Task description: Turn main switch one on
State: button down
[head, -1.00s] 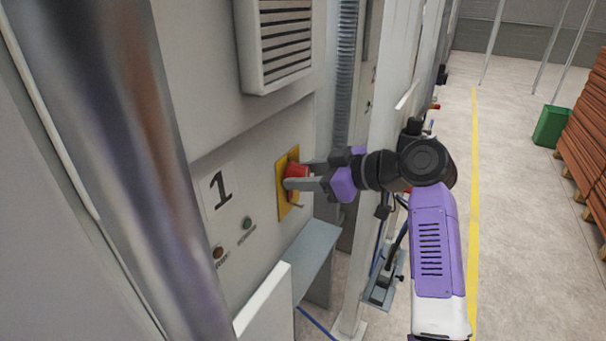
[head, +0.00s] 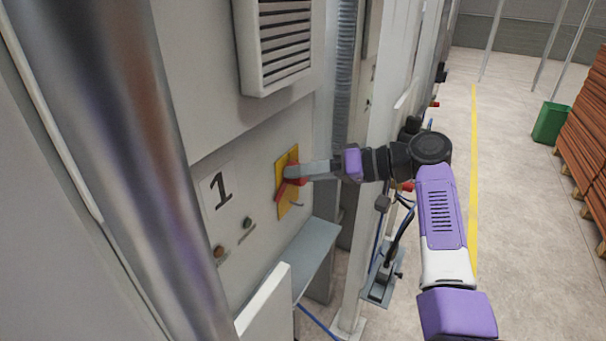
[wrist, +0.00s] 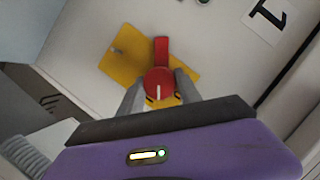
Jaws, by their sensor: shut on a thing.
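The main switch is a red rotary handle (head: 290,184) on a yellow plate (head: 286,206), set on the pale panel beside a "1" label (head: 221,191). In the wrist view the red handle (wrist: 161,78) shows between my fingers, with its long end pointing up past the fingertips and a white mark on its round hub. The yellow plate (wrist: 122,58) looks turned in that view. My gripper (head: 297,172) is shut on the red handle, with one finger on each side of the hub in the wrist view (wrist: 158,88). In the head view my fingers partly hide the handle.
A green button (head: 247,222) and a reddish button (head: 219,251) sit below the label. A vent (head: 285,45) is above. A grey ledge (head: 312,255) juts out below the switch, and a white post (head: 375,190) stands close to its right.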

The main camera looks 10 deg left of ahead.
jog(key=m+g+y, duration=0.1)
jog(key=m, duration=0.1)
jog(key=m+y+b, duration=0.1)
jog(key=m, duration=0.2)
jog(key=shift+w+f+m+g, duration=0.1)
jog(key=shift+f+m+g, duration=0.05)
jog(key=shift+m+g, duration=0.2)
dwell(0.4)
jog(key=c, duration=0.8)
grip_release()
jog(key=shift+d+b, duration=0.1)
jog(key=shift+b, duration=0.2)
jog(key=shift+w+d+r+b, duration=0.15)
jog(key=shift+d+b, duration=0.35)
jog(key=shift+d, duration=1.45)
jog(key=shift+d+r+b, duration=0.15)
jog(key=shift+d+b, duration=0.35)
jog(key=shift+d, duration=1.4)
